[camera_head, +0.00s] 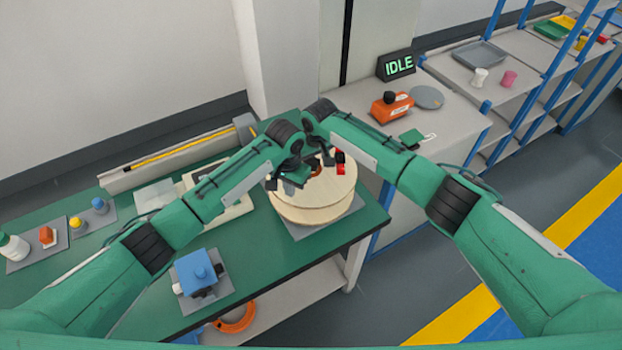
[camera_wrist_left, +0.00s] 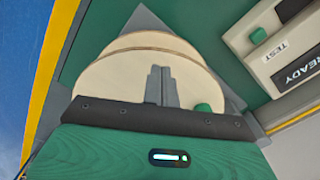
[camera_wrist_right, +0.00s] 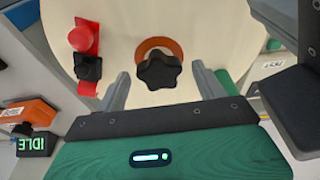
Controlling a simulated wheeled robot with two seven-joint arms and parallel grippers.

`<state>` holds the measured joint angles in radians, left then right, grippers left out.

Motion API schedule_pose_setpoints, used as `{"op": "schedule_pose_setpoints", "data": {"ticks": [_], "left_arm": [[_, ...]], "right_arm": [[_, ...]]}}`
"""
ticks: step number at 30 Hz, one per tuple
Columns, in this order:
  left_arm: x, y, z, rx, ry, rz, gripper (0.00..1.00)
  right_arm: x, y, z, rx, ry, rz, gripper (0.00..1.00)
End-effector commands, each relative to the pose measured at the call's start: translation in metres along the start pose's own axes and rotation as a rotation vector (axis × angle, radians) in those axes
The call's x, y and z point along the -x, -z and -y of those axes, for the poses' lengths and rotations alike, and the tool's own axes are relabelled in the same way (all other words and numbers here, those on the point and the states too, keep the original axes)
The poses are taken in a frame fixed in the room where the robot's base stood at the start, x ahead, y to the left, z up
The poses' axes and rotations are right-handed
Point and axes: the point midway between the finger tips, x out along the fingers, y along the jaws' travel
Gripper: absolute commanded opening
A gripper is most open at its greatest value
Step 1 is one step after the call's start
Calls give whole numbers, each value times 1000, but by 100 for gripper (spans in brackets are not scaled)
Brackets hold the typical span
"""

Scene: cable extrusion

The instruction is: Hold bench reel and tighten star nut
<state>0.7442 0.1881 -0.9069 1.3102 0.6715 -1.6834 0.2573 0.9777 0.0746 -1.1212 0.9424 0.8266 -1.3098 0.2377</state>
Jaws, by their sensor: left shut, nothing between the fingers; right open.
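The bench reel (camera_head: 325,202) is a pale wooden drum lying flat on a grey plate on the green bench. Its flanges also show in the left wrist view (camera_wrist_left: 110,78). The black star nut (camera_wrist_right: 159,70) sits over an orange ring (camera_wrist_right: 150,45) on the reel's top face. My right gripper (camera_wrist_right: 162,88) is open, with a finger on each side of the nut; contact is not clear. My left gripper (camera_wrist_left: 160,72) is shut and empty, its fingertips in front of the reel's side. In the head view the arms partly hide the nut.
A red part with black knob (camera_wrist_right: 86,45) stands on the reel near the nut. A blue device (camera_head: 196,270) sits at the bench's front. An orange device (camera_head: 391,107) and an IDLE display (camera_head: 397,66) stand behind. Both arms are close together above the reel.

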Motion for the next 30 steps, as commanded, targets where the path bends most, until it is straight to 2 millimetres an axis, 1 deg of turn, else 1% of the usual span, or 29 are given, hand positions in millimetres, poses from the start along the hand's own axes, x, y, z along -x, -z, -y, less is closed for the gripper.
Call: {"op": "schedule_pose_setpoints", "data": {"ticks": [5, 29, 30], "left_arm": [[-1, 0, 0, 0, 0, 0, 0], [-17, 0, 0, 0, -1, 0, 0], [-17, 0, 0, 0, -1, 1, 0]], "right_arm": [[0, 0, 0, 0, 0, 0, 71], [0, 0, 0, 0, 0, 0, 71], [0, 0, 0, 0, 0, 0, 65]]}}
